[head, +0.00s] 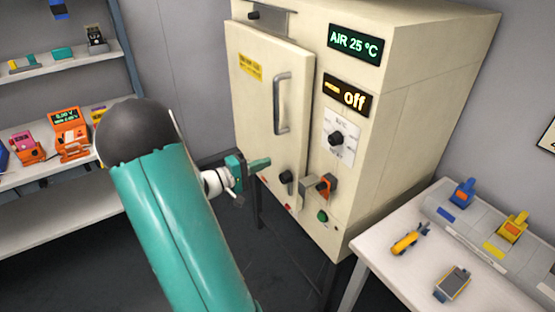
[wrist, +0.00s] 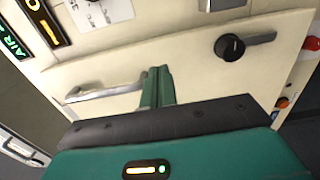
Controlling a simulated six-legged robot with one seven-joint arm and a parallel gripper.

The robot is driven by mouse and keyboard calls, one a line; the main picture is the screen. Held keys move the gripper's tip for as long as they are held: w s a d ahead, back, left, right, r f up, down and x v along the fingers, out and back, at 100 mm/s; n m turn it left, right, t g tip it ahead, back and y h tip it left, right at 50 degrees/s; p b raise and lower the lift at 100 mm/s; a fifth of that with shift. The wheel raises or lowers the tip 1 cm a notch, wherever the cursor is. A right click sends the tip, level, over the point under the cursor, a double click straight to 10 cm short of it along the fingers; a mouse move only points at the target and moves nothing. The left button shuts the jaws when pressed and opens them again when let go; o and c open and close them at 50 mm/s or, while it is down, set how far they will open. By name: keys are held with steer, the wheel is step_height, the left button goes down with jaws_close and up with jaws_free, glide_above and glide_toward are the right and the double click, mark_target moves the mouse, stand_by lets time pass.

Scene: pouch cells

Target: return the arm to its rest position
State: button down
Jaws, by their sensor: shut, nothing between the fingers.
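My gripper (head: 262,165) is in front of the lower part of a cream cabinet's door (head: 262,110). Its two green fingers are together with nothing between them; they also show in the wrist view (wrist: 158,75). My green arm fills the lower middle of the head view and hides part of the shelves and floor. In the wrist view the metal door handle (wrist: 105,92) is left of the fingers, and a black knob (wrist: 230,46) is to the right. I cannot tell whether the fingers touch the door.
The cabinet's displays read "AIR 25 °C" (head: 355,44) and "off" (head: 347,97). A white table (head: 375,262) at the right holds yellow and blue tools. Shelves (head: 40,212) with orange and pink devices stand at the left. Dark floor shows between.

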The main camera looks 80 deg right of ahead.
steer(key=v, duration=0.4)
steer(key=shift+w, duration=0.2)
steer(key=shift+f, duration=0.1)
steer(key=w+a+r+n+t+y, duration=0.2)
steer(key=a+t, duration=0.4)
steer(key=a, duration=0.9)
steer(key=w+a+r+n+t+y, duration=0.3)
steer(key=a+r+t+y, duration=0.3)
steer(key=a, duration=1)
steer(key=w+a+r+n+t+y, duration=0.3)
steer(key=a+r+t+y, duration=0.1)
steer(key=a, duration=1.2)
steer(key=shift+w+n+t+y, duration=0.3)
steer(key=shift+t+y, duration=0.3)
steer(key=shift+t, duration=0.3)
steer(key=shift+s+d, duration=0.1)
steer(key=shift+d, duration=0.1)
